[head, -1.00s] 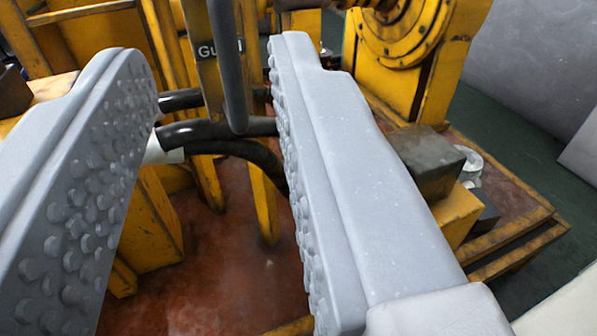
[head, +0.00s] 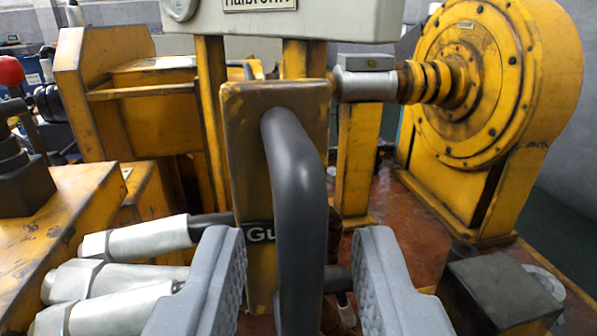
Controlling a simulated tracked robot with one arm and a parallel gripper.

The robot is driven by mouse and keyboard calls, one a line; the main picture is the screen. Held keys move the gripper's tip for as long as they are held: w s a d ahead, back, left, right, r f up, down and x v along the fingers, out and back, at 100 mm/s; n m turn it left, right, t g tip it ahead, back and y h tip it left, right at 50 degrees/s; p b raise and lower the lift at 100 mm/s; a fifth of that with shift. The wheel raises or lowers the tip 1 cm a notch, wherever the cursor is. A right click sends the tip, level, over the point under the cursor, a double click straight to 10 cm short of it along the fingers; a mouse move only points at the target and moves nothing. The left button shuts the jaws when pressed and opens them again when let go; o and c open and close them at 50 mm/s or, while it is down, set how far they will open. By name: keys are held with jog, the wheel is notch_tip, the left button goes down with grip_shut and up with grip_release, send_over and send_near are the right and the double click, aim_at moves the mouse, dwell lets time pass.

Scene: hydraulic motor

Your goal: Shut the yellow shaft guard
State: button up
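The yellow shaft guard (head: 243,150) shows as an upright, worn yellow panel in the middle of the head view. Its label is partly hidden and reads "Gu". A thick dark grey bar handle (head: 296,185) curves out from the panel toward me. To the right, the shaft and its couplings (head: 415,82) are exposed in front of the round yellow housing. My gripper (head: 298,245) is open, with one grey, studded finger on each side of the handle's lower part. I see a gap on both sides. How deep the handle sits between the fingers is unclear.
Silver hose fittings (head: 120,275) lie close to the left finger. A dark block (head: 500,293) stands at the lower right. A grey box (head: 285,18) with a nameplate is above the guard. A red-knobbed lever (head: 10,72) is at the far left.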

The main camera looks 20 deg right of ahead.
jog(key=shift+x, duration=1)
grip_shut()
jog(key=shift+d, duration=0.1)
